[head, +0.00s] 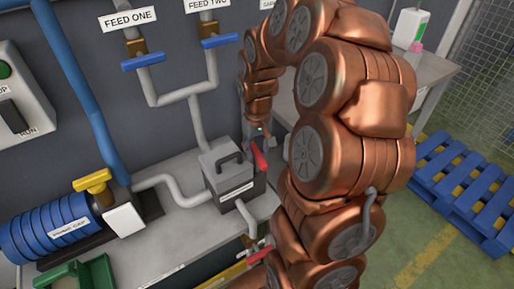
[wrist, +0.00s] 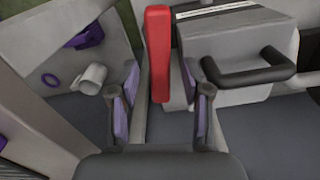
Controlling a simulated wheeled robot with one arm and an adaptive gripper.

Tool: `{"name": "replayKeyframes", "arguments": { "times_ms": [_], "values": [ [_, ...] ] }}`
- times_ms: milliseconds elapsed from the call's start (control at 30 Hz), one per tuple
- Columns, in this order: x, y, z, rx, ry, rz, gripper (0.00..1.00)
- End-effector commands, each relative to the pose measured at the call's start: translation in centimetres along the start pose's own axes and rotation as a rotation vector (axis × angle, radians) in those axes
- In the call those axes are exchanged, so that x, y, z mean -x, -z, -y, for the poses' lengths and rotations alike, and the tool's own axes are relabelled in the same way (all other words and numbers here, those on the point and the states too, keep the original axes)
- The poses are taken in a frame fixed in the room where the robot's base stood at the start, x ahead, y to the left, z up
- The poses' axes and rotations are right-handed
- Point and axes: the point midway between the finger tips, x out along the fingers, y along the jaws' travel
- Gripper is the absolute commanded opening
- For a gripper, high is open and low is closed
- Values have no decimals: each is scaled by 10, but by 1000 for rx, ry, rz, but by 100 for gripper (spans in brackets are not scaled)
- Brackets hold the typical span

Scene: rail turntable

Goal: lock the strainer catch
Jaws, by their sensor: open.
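The strainer is a grey box with a lid (head: 223,160) on the bench, in the middle of the head view. A dark handle (wrist: 250,72) sits on the lid. The red catch (head: 259,157) is a lever at the strainer's right side, slanting in the head view. In the wrist view the red catch (wrist: 159,55) runs up the picture beside the lid. My gripper (wrist: 164,98) is open, with its purple-padded fingers on either side of the catch's lower end. Gaps show at both sides. In the head view my arm partly hides the gripper.
Grey pipes (head: 160,182) meet the strainer from the left and front. A blue ribbed pump (head: 55,228) with a yellow valve handle (head: 92,181) stands at left. Blue-handled feed valves (head: 142,62) are on the wall. A blue pallet (head: 465,185) lies on the floor at right.

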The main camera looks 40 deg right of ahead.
Motion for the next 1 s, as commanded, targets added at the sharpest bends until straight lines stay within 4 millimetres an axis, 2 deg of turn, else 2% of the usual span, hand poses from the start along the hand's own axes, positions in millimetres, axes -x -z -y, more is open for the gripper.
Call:
{"name": "replayKeyframes", "arguments": {
  "times_ms": [267, 700, 1000],
  "values": [
    [-2, 0, 0, 0, 0, -1, 47],
    [-2, 0, 0, 0, 0, -2, 1],
    [-2, 1, 0, -9, 0, -2, 0]
  ]
}}
